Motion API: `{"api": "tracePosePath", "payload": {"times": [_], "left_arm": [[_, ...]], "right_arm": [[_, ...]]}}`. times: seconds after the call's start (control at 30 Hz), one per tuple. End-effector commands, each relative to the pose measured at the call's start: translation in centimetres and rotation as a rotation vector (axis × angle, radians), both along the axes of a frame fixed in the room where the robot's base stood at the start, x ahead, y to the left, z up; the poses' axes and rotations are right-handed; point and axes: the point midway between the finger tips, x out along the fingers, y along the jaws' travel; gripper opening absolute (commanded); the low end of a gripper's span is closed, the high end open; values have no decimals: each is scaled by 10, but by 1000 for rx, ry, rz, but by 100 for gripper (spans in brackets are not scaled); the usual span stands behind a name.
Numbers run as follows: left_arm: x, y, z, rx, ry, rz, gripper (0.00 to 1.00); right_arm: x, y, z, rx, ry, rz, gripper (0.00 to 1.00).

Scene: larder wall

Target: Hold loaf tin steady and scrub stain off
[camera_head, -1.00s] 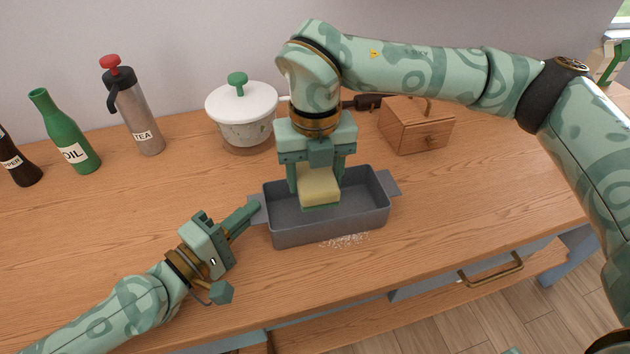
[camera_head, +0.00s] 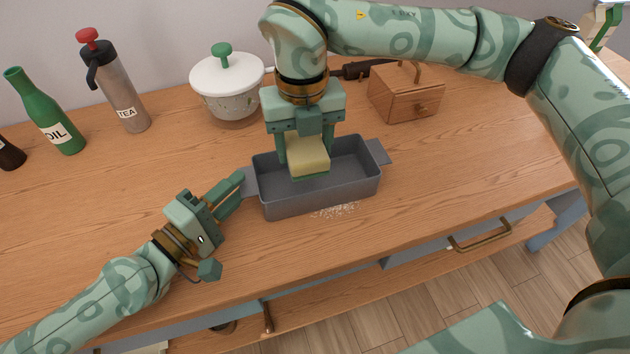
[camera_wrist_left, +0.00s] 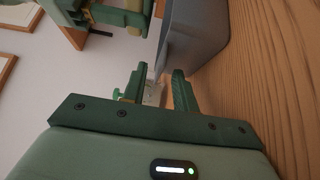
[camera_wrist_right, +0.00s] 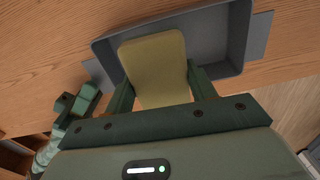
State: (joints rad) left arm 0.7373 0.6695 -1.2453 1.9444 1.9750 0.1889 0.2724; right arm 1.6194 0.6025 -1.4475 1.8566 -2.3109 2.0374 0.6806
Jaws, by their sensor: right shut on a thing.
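The grey loaf tin (camera_head: 325,194) sits upright on the wooden counter, with a flat handle at each end. The sponge fills the right wrist view (camera_wrist_right: 155,62) between the fingers. My left gripper (camera_head: 236,188) is at the tin's left handle. In the left wrist view its fingers (camera_wrist_left: 160,85) stand apart, with the handle's edge at their tips. I see no stain; the sponge and gripper hide part of the tin's floor.
Pale crumbs (camera_head: 335,210) lie on the counter in front of the tin. Behind stand a white-lidded pot (camera_head: 228,82), a tea flask (camera_head: 122,98), an oil bottle (camera_head: 48,115) and a wooden box (camera_head: 405,95). Counter is clear right of the tin.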

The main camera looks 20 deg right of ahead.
Motion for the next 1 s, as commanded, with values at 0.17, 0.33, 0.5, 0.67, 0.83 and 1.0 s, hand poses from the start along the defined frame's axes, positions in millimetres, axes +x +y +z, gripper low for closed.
{"api": "tracePosePath", "payload": {"times": [0.17, 0.33, 0.5, 0.67, 0.83, 1.0], "left_arm": [[-19, 30, -2, -1, 6, 2, 29], [-35, 50, 0, -9, 7, -2, 29], [-44, 68, -2, -1, 7, 2, 29], [-54, 86, -2, 2, 8, 2, 29], [-58, 93, -1, 3, 3, 0, 29], [-58, 94, -1, 2, 1, 0, 29]], "right_arm": [[0, 0, 0, 0, 0, 0, 27], [0, 0, 0, 0, 0, 0, 27], [0, 0, 0, 0, 0, 0, 27], [0, 0, 0, 0, 0, 0, 27], [0, 0, 0, 0, 0, 0, 27], [0, 0, 0, 0, 0, 0, 27]]}}
